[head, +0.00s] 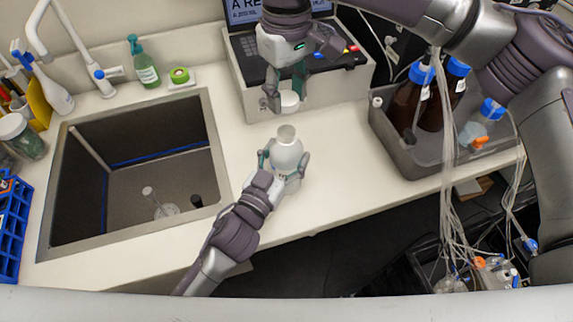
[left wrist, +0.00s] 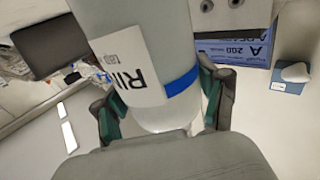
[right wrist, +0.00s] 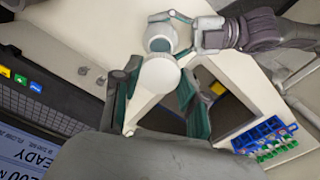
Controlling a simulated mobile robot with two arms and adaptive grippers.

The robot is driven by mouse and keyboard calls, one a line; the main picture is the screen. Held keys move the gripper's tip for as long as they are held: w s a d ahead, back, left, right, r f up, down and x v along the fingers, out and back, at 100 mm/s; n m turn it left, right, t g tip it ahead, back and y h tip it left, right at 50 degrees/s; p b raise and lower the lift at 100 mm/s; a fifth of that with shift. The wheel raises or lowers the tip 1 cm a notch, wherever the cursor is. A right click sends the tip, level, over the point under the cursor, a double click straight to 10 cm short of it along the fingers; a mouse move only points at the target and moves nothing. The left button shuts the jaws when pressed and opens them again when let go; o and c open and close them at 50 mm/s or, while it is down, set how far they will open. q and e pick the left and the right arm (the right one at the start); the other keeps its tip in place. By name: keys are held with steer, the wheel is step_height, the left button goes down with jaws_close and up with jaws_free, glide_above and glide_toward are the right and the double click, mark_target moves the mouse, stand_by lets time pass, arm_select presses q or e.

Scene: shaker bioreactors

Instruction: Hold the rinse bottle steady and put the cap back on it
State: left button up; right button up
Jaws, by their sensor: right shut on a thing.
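The white rinse bottle (head: 287,155) stands upright at the counter's front, its open neck facing up. My left gripper (head: 284,168) has its fingers on both sides of the bottle body. In the left wrist view the bottle (left wrist: 145,55) fills the space between the fingers and shows a label and a blue band. My right gripper (head: 285,101) is shut on the white cap (head: 290,103), above and behind the bottle, apart from it. The right wrist view shows the cap (right wrist: 160,75) between the fingers, with the bottle (right wrist: 160,40) beyond.
A sink (head: 140,165) lies to the left. A device with a screen and keys (head: 300,62) stands behind my right gripper. A grey tray (head: 415,155) with brown blue-capped bottles stands on the right. Tubing hangs at the right. The counter beside the bottle is clear.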

mark_target(286, 132)
arm_select(q)
steer(key=c, duration=0.9)
arm_select(e)
steer(key=shift+s+f, duration=0.1)
steer(key=shift+f, duration=2.4)
steer(key=shift+f, duration=0.9)
steer(key=shift+f, duration=0.55)
